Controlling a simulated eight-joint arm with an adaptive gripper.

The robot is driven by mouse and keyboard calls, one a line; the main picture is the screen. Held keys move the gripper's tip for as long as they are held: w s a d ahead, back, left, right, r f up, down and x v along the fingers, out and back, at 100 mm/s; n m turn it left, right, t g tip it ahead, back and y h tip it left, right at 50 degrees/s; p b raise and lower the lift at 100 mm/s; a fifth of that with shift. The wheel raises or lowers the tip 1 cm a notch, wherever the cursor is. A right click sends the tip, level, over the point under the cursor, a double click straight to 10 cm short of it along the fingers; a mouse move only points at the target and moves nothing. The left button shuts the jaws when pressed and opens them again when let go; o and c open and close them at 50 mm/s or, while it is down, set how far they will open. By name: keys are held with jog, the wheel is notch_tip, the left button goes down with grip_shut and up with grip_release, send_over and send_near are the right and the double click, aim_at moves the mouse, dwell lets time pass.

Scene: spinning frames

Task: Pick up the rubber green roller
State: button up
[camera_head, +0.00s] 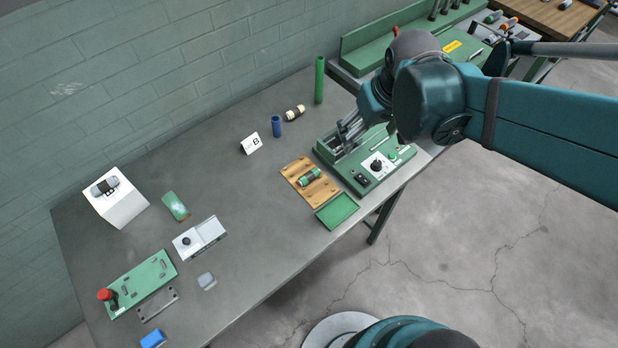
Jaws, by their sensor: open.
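A small roller (310,177) with green ends and a dark middle lies on its side on a wooden board (295,172) near the table's right end; it looks like the green roller, though its rubber cannot be made out. My gripper (345,130) is above and to the right of it, over the green machine box, apart from the roller. The gripper is open, and no object shows between its fingers. My arm hides part of the box behind it.
A green machine box (374,166) with knobs stands right of the board, and a shallow green tray (337,211) in front. A tall green tube (319,80), blue cylinder (276,127), cream-and-black roller (295,113) and white card (251,143) stand or lie behind. The table's middle is mostly clear.

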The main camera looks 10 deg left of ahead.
jog(key=w+a+f+n+g+b, duration=0.2)
jog(key=w+a+f, duration=0.1)
jog(key=a+f, duration=0.5)
jog(key=n+g+b, duration=0.1)
jog(key=n, duration=0.1)
send_over(309, 174)
jog(key=shift+h, duration=0.4)
notch_tip(309, 174, down, 9)
jog(key=shift+w+f, duration=0.15)
jog(key=shift+f, duration=0.05)
jog(key=shift+f, duration=0.1)
jog(key=shift+f, duration=1.2)
jog(key=shift+f+b, duration=0.3)
jog(key=shift+f, duration=2.3)
jog(key=shift+c, duration=0.5)
jog(key=c, duration=0.9)
